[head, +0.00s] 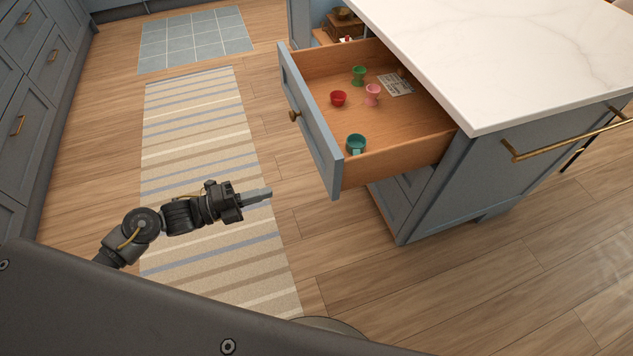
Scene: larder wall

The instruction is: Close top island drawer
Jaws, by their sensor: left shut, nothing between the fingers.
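The top island drawer (314,122) is pulled well out from the blue-grey island (440,190), to the left. Its front has a round brass knob (294,116). Inside lie a red bowl (338,98), a green cup (358,75), a pink cup (372,94), a teal mug (356,144) and a printed card (396,84). My left gripper (268,193) is shut and empty. It is over the striped rug, to the left of and nearer than the drawer front, apart from it. My right gripper is not in view.
A white marble countertop (520,50) tops the island, with a brass rail (565,140) on its near side. A striped rug (195,130) and open wooden floor lie left of the drawer. Blue cabinets (30,90) line the left side.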

